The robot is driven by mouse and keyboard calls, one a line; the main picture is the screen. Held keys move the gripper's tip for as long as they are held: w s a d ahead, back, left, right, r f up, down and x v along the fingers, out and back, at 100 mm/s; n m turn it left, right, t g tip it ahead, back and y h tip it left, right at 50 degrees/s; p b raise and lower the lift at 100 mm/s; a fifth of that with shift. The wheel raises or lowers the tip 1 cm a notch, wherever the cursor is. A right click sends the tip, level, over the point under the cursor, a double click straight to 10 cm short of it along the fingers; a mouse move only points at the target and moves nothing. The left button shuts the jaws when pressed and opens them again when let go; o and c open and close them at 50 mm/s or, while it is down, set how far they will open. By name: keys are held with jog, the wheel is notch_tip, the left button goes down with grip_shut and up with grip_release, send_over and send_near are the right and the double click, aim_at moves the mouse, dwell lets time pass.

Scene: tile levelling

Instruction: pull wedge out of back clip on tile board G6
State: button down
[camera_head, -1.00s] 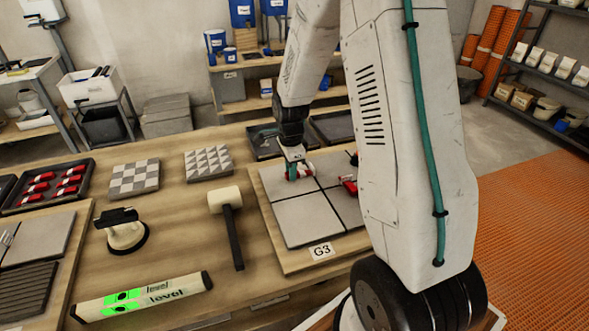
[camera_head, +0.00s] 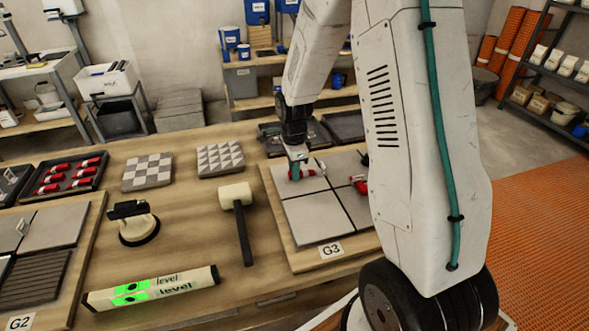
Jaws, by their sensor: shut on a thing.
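The tile board (camera_head: 345,258) has grey tiles set apart by dark joints, and its front label reads G3; I see no G6 label. My gripper (camera_head: 295,173) points down over the board's back left part. Another red wedge (camera_head: 359,184) shows on the right side of the board, partly behind my arm.
A mallet (camera_head: 238,215), a suction cup (camera_head: 137,224) and a spirit level (camera_head: 150,290) lie left of the board. A dark tray (camera_head: 75,180) holds several red wedges. Patterned tiles (camera_head: 220,158) lie at the back. Dark trays (camera_head: 345,126) stand close behind the board.

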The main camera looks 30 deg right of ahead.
jog(key=shift+r, duration=2.95)
